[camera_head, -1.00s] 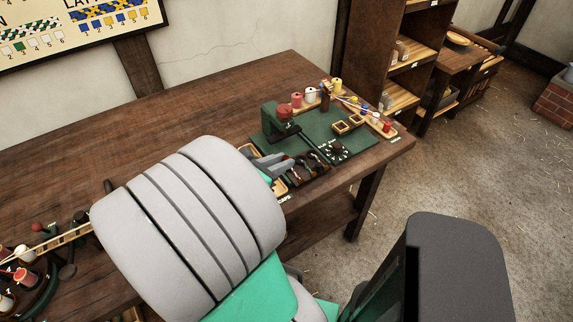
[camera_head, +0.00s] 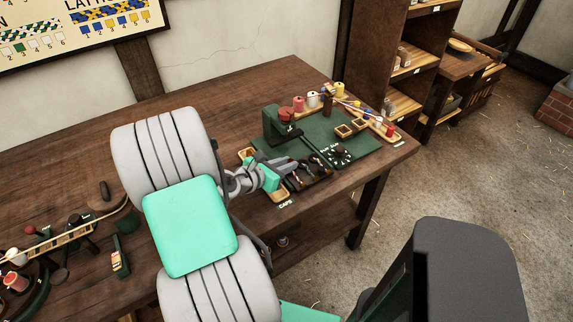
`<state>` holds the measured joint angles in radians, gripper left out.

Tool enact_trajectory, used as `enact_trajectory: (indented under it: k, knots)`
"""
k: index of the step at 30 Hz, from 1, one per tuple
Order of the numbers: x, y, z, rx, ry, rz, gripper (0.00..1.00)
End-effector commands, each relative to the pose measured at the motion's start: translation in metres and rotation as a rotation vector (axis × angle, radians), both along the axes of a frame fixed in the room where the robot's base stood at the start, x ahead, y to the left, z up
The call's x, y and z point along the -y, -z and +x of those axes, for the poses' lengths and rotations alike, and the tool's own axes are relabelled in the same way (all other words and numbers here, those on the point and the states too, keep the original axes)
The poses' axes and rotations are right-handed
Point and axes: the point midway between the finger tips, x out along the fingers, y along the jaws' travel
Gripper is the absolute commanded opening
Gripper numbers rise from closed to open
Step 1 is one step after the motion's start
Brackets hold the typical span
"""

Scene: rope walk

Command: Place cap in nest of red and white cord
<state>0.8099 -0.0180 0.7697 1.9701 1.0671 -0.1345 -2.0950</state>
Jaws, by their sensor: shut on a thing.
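My gripper (camera_head: 284,165) is low over the tray marked CAPS (camera_head: 280,193), at the left edge of the green mat. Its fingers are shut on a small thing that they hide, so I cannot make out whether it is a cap. Two small square wooden nests (camera_head: 344,131) stand on the right part of the mat. I cannot tell which nest belongs to the red and white cord. Red and white spools (camera_head: 298,103) stand at the mat's back edge, and thin cords run to a wooden rail at the right.
A dark green press with a red top (camera_head: 283,118) stands on the mat behind my gripper. A dark tray of small parts (camera_head: 310,172) is just right of the fingers. A small dark dial (camera_head: 338,154) lies near the mat's front edge.

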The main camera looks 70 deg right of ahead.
Motion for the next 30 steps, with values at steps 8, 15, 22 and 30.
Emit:
enact_trajectory:
  k: [8, 15, 22, 30]
  knots:
    - [0.0, 0.009, 0.0, -0.002, 0.0, 0.002, 0.0]
    - [0.0, 0.012, 0.0, 0.0, 0.0, 0.0, 0.18]
    - [0.0, 0.012, 0.0, 0.0, 0.0, 0.0, 0.37]
    - [0.0, 0.01, 0.0, 0.0, 0.0, 0.0, 0.38]
